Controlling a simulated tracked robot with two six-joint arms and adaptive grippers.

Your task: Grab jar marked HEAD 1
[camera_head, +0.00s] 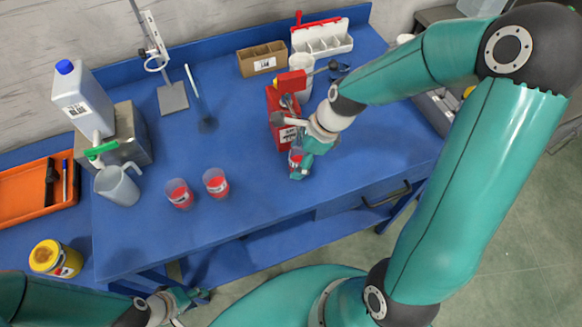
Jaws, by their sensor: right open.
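Two small clear jars with red contents or lids, one jar (179,193) and another jar (216,182), stand side by side on the blue table (250,215). A third similar red jar (296,157) is at my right gripper (298,168), partly hidden by its fingers. My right gripper is open, with its fingers around or beside that jar; I cannot tell whether they touch it. The jar labels are too small to read, so I cannot tell which is HEAD 1. My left gripper (182,299) is low, in front of the table's front edge; its finger state is unclear.
A red box (279,131) stands just behind my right gripper. A grey jug (117,187), a metal box (126,138) with a white bottle (82,97), and an orange tray (20,196) are at left. The table's middle front is clear.

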